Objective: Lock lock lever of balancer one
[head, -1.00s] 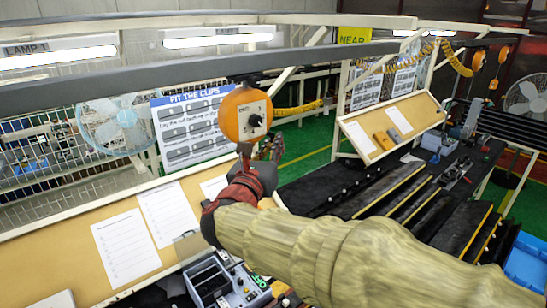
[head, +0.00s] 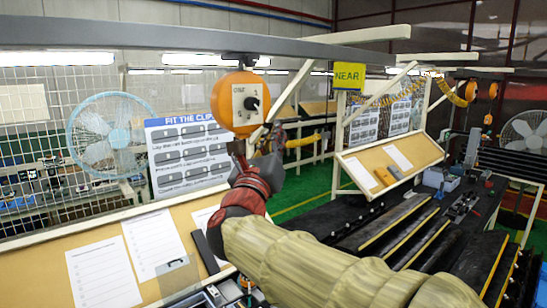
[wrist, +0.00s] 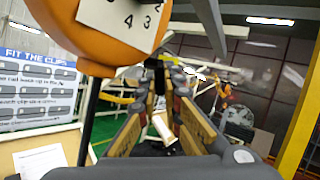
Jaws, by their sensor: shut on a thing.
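The orange balancer (head: 240,104) with a dark knob on its pale face plate hangs from the overhead rail in the head view. Its orange body and numbered plate fill the upper left of the wrist view (wrist: 85,50). My gripper (head: 272,138) is raised against the balancer's lower right side. In the wrist view my gripper (wrist: 160,68) has its fingers drawn together at the tips. They are shut on a small dark part beside the balancer, which I take to be the lock lever; the fingers mostly hide it.
The grey rail (head: 150,37) runs overhead, with a pale slanted strut behind my gripper. A sign board (head: 188,150) and a fan (head: 104,135) stand behind. A sloped board with papers (head: 130,255) lies below left. Dark racks (head: 400,225) stand at right.

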